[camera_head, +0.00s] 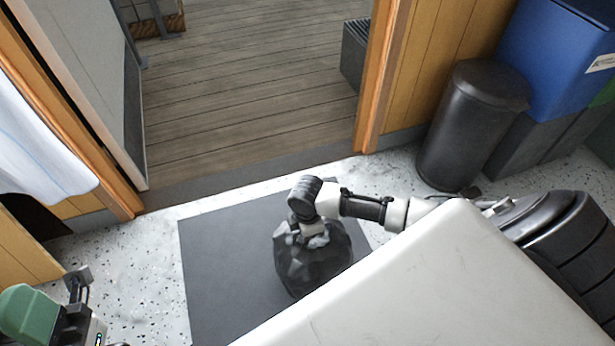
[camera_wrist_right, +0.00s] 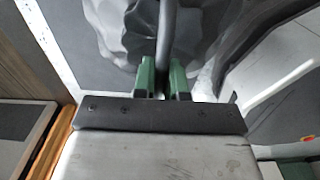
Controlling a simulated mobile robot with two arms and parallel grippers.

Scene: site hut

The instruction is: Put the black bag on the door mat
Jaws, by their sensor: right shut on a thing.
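The black bag (camera_head: 315,268) is a bulky, crumpled sack with a gathered grey top. In the head view it is upright over the dark grey door mat (camera_head: 215,265); I cannot tell whether its bottom touches the mat. My right gripper (camera_head: 312,232) reaches down from above onto the bag's top. In the right wrist view, its green fingers (camera_wrist_right: 162,80) are shut on the bag's neck, with the bag's folds (camera_wrist_right: 115,28) beyond. Part of my left gripper (camera_head: 78,285) shows at the lower left, away from the bag; its fingertips are unclear.
An open doorway with a wooden plank floor (camera_head: 240,95) lies beyond the mat. A black bin (camera_head: 470,125) and a blue box (camera_head: 555,60) stand at the right. A white cloth (camera_head: 40,150) hangs at the left. Speckled floor (camera_head: 130,255) left of the mat is clear.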

